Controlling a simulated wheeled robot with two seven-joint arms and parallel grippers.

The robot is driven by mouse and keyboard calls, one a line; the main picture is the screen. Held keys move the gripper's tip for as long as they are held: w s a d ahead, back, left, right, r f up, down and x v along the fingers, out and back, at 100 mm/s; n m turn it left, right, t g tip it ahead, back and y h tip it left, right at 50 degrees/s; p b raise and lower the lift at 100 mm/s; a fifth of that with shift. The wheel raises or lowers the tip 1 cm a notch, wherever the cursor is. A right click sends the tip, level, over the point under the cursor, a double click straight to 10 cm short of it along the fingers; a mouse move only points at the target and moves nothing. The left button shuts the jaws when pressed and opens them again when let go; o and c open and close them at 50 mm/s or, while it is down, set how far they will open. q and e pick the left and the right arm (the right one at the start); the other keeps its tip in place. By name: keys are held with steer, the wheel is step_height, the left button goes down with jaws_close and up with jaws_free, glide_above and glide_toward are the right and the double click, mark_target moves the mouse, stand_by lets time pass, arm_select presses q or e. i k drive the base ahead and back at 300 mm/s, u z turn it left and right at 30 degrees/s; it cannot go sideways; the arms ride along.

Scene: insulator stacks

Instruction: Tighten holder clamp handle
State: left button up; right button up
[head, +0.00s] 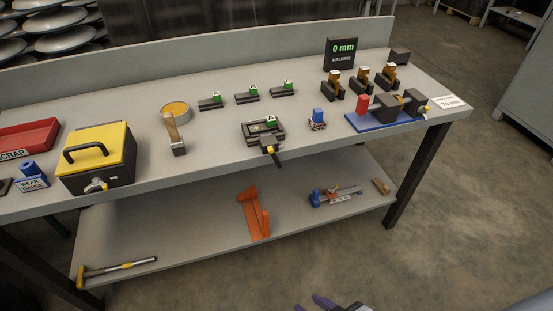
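A black holder (262,131) sits near the front edge of the bench, left of the small blue block. A green-marked block marked with a letter lies in it. How tight the clamp is cannot be told. My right gripper (318,302) shows only as purple and grey parts at the bottom edge, well below and apart from the holder. Most of it is cut off. My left gripper is not in view.
A yellow-lidded black box (97,158), a red scrap tray (28,138) and a ring-topped stand (174,124) are at left. A blue-based fixture (386,117) and a display reading 0 mm (341,52) are at right.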

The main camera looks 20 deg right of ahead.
mark_target(271, 149)
steer(key=k, duration=1)
steer(key=z, duration=1.85)
steer(key=i, duration=1.5)
steer(key=u, duration=1.4)
